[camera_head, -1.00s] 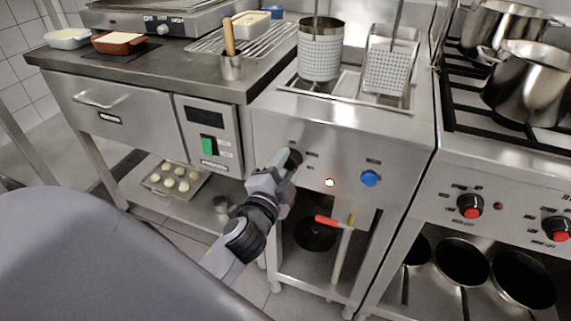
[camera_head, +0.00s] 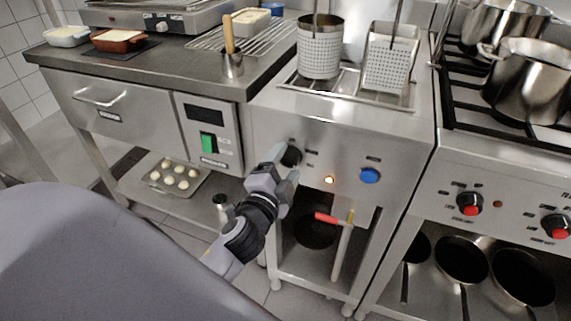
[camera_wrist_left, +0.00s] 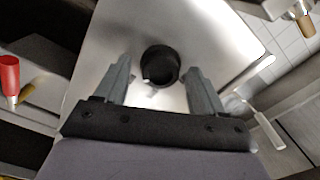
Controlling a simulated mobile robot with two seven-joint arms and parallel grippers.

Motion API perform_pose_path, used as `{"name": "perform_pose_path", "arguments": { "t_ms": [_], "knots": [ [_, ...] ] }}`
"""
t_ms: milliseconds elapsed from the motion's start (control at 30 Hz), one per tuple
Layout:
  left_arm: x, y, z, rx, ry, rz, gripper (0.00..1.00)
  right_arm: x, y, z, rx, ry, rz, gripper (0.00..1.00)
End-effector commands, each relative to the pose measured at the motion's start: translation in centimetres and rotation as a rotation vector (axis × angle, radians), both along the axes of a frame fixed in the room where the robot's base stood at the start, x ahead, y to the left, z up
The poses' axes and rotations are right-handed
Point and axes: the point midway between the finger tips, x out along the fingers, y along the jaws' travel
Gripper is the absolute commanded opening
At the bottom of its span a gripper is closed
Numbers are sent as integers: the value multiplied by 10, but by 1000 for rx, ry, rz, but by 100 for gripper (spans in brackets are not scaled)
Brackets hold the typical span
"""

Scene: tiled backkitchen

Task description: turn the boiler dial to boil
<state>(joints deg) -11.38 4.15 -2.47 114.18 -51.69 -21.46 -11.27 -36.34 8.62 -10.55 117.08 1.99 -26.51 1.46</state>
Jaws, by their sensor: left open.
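The boiler dial (camera_head: 291,156) is a round black knob on the steel front panel of the boiler (camera_head: 340,133). Small labels surround it, too small to read. My left gripper (camera_head: 284,165) is just in front of and below the dial. In the left wrist view the dial (camera_wrist_left: 160,66) sits between and beyond the open fingers of the left gripper (camera_wrist_left: 161,78), with a gap on both sides. The fingers do not touch it. My right gripper is in neither view.
An amber light (camera_head: 329,180) glows right of the dial, with a blue knob (camera_head: 370,176) farther right. A red-handled tool (camera_head: 327,219) hangs below the panel. A steel box with a green switch (camera_head: 208,143) is at left. A gas range (camera_head: 500,170) stands at right.

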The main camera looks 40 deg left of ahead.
Motion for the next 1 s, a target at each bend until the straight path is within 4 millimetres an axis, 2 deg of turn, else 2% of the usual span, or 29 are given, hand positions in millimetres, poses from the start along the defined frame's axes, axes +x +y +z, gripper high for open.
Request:
{"name": "perform_pose_path", "arguments": {
  "t_ms": [300, 500, 1000],
  "knots": [
    [-40, -9, -2, -3, 3, 2, 69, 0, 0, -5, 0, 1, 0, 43],
    [-59, -14, -1, -1, 0, 1, 69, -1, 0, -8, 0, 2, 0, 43],
    [-66, -16, 0, 1, -1, 0, 69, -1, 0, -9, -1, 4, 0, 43]
  ]
}}
